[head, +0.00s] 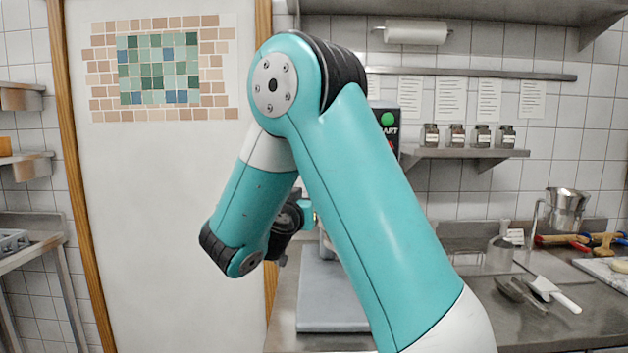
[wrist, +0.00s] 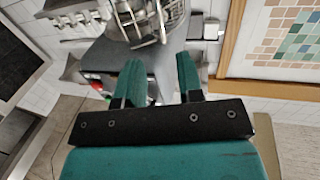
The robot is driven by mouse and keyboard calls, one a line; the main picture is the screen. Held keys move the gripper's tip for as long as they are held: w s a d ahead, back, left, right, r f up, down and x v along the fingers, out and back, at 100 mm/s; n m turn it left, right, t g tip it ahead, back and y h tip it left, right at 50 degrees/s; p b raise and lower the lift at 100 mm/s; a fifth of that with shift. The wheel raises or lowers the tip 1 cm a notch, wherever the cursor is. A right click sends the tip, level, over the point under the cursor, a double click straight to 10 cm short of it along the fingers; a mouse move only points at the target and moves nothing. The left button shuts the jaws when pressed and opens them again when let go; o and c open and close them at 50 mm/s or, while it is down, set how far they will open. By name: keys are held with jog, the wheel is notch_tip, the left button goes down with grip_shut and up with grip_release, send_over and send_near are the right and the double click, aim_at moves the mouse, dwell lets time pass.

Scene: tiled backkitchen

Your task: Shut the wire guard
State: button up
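The wire guard (wrist: 143,18) shows at the top of the wrist view as a cage of shiny metal bars, partly cut off by the frame edge. I cannot tell how far open it stands. My gripper (wrist: 158,68) has two teal fingers, spread apart with nothing held between them. The fingers point toward the guard, and a grey metal surface shows behind the gap. I see no clear contact. In the head view my arm hides the guard and most of the machine. The machine's grey base (head: 335,293) and green start button (head: 388,117) show around the arm.
A shelf with several jars (head: 456,137) is on the tiled wall at right. The counter at right holds a scoop (head: 552,292), a metal pot (head: 566,208) and wooden-handled tools. A white panel with a mosaic (head: 160,62) stands at left.

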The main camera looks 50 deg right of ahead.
jog(key=p+x, duration=0.5)
jog(key=x, duration=0.6)
grip_shut()
